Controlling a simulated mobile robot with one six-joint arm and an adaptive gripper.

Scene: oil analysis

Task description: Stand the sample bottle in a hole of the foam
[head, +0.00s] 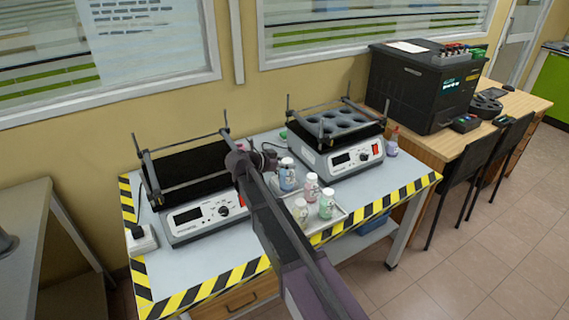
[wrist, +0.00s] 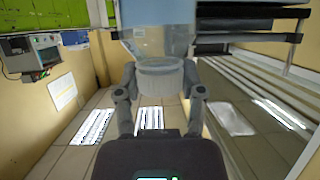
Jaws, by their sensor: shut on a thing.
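My gripper (head: 270,160) is above the table between the two shakers. In the wrist view my gripper (wrist: 160,78) is shut on a sample bottle (wrist: 158,38) with a pale, bluish clear body, its fingers on either side of the whitish cap. In the head view the bottle at the gripper (head: 287,177) looks upright, with a white cap and blue contents; its gap to the table is unclear. The black foam with several round holes (head: 338,122) is on the right shaker (head: 345,158), to the right of the gripper. The holes look empty.
A tray (head: 338,222) with several other bottles (head: 326,204) is in front of the right shaker. The left shaker (head: 205,215) has a black top inside a rod frame. A red-capped bottle (head: 391,142) stands right of the right shaker. Upright rods surround the foam.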

